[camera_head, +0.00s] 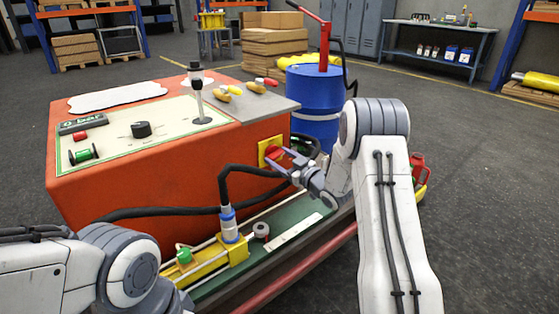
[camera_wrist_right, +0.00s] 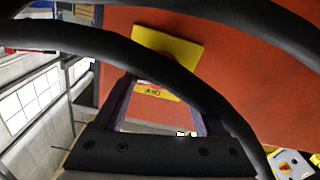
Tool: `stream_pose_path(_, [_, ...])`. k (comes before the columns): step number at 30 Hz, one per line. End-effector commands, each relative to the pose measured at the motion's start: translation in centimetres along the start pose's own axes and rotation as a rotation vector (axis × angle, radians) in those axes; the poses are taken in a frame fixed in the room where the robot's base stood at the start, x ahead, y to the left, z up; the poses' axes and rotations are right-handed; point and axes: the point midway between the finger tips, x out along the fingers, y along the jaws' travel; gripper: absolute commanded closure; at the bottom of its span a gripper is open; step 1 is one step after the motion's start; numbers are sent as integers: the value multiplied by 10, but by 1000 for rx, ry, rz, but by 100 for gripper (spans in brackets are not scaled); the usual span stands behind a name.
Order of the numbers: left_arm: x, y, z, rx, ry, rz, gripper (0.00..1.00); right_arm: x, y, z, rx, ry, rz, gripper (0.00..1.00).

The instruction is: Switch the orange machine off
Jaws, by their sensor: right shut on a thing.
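The orange machine (camera_head: 120,185) stands at the centre left, with a control panel (camera_head: 140,130) on top. On its right end is a yellow plate (camera_head: 263,147) with a red switch (camera_head: 273,153). My right gripper (camera_head: 284,156) is at this plate, its fingers shut on the red switch. In the right wrist view the yellow plate (camera_wrist_right: 185,52) lies ahead of my fingers (camera_wrist_right: 160,100). A black hose (camera_wrist_right: 130,55) crosses in front there and hides most of the switch. My left arm comes in at the bottom left; its gripper is out of view.
Black hoses (camera_head: 245,170) loop beside the switch. A green bench (camera_head: 290,240) with a yellow cylinder (camera_head: 215,262) and a blue fitting lies in front of the machine. A blue drum (camera_head: 316,95) with a red pump stands behind. Open floor lies to the right.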

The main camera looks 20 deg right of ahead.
Motion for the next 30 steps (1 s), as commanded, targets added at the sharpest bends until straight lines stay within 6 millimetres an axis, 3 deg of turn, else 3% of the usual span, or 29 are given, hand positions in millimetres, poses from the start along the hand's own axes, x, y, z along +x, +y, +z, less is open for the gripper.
stream_pose_path(30, [84,-6,4,0,0,0,100,-1,-1,5,-961,1,0,83])
